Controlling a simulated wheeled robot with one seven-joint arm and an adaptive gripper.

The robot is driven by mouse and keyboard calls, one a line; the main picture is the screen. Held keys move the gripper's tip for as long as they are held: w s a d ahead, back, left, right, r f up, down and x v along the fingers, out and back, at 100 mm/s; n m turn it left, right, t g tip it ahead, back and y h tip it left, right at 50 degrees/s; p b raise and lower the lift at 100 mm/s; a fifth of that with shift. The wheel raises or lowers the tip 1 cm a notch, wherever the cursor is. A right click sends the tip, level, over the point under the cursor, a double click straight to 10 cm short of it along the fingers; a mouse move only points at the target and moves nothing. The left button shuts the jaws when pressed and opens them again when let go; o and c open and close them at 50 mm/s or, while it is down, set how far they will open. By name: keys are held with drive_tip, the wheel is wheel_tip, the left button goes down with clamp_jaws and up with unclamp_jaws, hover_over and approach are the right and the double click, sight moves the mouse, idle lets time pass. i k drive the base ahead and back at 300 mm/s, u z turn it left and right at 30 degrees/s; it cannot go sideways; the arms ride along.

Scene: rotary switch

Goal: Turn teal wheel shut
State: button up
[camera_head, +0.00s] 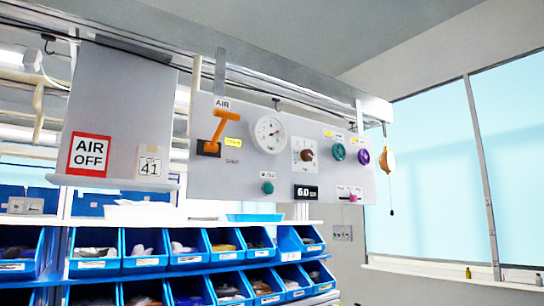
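A round teal wheel (339,152) is mounted on the right part of a grey hanging panel (225,175). A purple wheel (363,157) sits just to its right, and small yellow labels are above the two. Whether the teal wheel is open or shut cannot be read at this size. A smaller teal knob (267,188) is lower on the panel, left of a black display. My gripper is not in view.
The panel also carries an orange lever (220,128), a gauge (269,134), a brown rotary knob (307,154) and a pink knob (351,197). Blue bins (145,264) fill shelves below. A yellow hanging object (387,160) with a cord is at the panel's right end.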

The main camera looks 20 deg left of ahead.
sight(338, 151)
drive_tip(key=u, duration=0.2)
drive_tip(key=k, duration=0.65)
drive_tip(key=z, duration=0.8)
drive_tip(key=i, duration=1.55)
drive_tip(key=u, duration=0.75)
